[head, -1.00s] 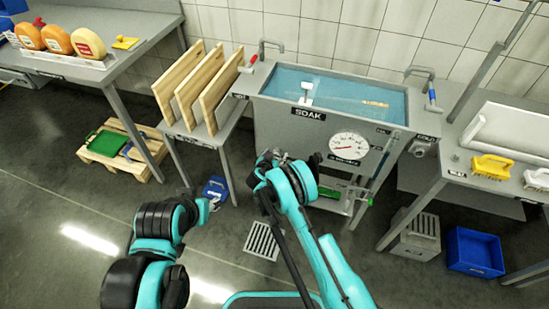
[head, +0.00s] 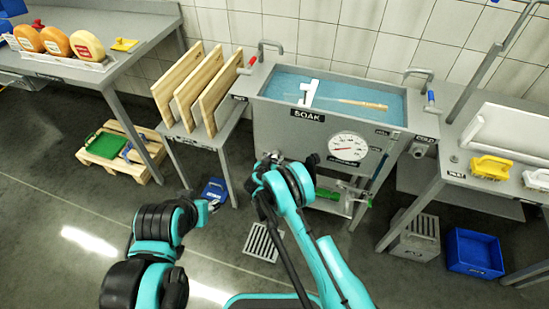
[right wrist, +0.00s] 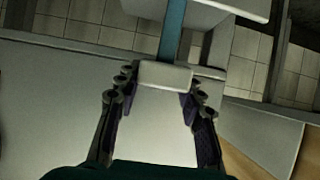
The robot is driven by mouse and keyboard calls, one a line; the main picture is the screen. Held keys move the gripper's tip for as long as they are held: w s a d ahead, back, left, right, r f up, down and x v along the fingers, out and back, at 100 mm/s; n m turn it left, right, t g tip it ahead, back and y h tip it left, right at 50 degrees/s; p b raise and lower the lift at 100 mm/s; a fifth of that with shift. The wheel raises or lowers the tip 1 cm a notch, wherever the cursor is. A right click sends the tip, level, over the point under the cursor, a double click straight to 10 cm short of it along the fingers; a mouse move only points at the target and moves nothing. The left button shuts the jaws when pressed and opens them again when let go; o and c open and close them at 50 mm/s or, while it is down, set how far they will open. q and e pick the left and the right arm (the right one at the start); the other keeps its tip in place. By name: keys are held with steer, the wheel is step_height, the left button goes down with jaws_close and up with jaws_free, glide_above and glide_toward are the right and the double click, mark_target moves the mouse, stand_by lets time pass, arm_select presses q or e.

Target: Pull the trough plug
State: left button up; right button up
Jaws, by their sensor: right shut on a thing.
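The soak trough (head: 268,125) stands at the centre, with water in it and a round gauge on its front. My right gripper (head: 270,160) is in front of the trough's lower left front, partly hidden by its own arm. In the right wrist view, the fingers (right wrist: 163,85) are shut on a pale block (right wrist: 165,75), with a blue strip (right wrist: 172,30) running up behind it. I cannot tell whether this block is the plug's handle; no plug is clearly visible in the head view. My left gripper (head: 212,204) is low at the left, its jaws too small to read.
A white piece (head: 308,92) and a wooden stick (head: 352,103) lie in the water. Wooden boards (head: 185,85) stand on the table left of the trough. A floor grate (head: 263,241) is below, and a blue bin (head: 474,252) stands at the right.

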steer(key=shift+s+a, duration=0.3)
steer(key=shift+s, duration=0.55)
steer(key=shift+s+a, duration=0.25)
steer(key=shift+s, duration=0.6)
steer(key=shift+s, duration=0.15)
